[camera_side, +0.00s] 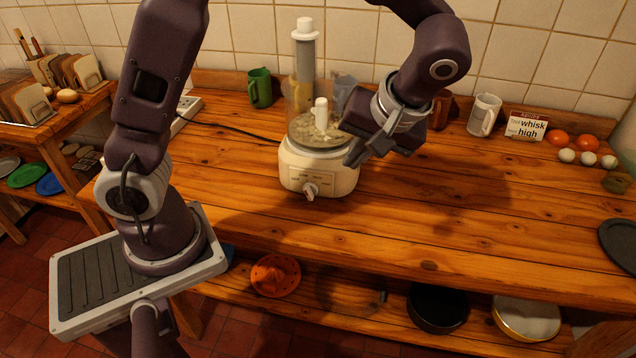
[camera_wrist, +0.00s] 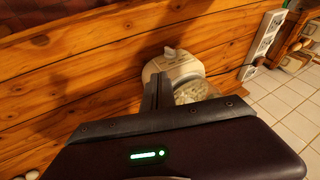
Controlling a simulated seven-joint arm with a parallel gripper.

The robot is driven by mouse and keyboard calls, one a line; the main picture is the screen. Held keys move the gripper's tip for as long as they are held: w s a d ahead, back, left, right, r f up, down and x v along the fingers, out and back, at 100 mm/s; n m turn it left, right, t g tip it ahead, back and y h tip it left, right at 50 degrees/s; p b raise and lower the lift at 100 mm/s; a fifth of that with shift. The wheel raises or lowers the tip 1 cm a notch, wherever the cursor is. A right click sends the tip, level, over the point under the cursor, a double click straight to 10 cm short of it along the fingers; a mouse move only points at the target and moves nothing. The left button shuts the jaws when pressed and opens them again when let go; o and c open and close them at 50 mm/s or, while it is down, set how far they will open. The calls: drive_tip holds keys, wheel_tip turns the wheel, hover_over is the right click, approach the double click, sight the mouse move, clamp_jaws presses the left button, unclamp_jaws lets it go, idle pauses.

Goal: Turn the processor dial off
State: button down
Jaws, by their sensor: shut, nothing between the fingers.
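The food processor (camera_side: 318,172) stands on the wooden counter with a cream base and a clear bowl holding pale contents. Its dial (camera_side: 311,190) is a small light knob on the front of the base, below a marked panel. My gripper (camera_side: 354,160) is at the right of the bowl, above and to the right of the dial, apart from the dial. Its fingers are together with nothing between them. In the wrist view the processor base (camera_wrist: 165,66) shows past the fingers (camera_wrist: 158,82), with the dial (camera_wrist: 170,51) on its far side.
A green mug (camera_side: 260,88) stands behind left. A white mug (camera_side: 484,115), a small sign (camera_side: 526,126), tomatoes (camera_side: 558,138) and eggs (camera_side: 567,155) are at the right. A dark cord (camera_side: 228,127) runs left to a power strip (camera_side: 187,112). The counter in front of the processor is clear.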

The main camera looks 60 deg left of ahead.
drive_tip(key=f, duration=0.1)
approach(311, 191)
drive_tip(key=shift+n, duration=0.3)
drive_tip(key=w+f, duration=0.2)
drive_tip(key=f, duration=0.1)
drive_tip(key=shift+w+d, duration=0.25)
drive_tip(key=shift+w, duration=0.1)
drive_tip(key=shift+s+a+f, duration=0.45)
drive_tip(key=shift+s+a, duration=0.1)
drive_tip(key=shift+a, duration=0.05)
drive_tip(key=shift+s+a+f, duration=0.4)
drive_tip(key=shift+s+a, duration=0.1)
drive_tip(key=shift+a, duration=0.1)
drive_tip(key=shift+s+a+f, duration=0.15)
drive_tip(key=shift+s+a, duration=0.1)
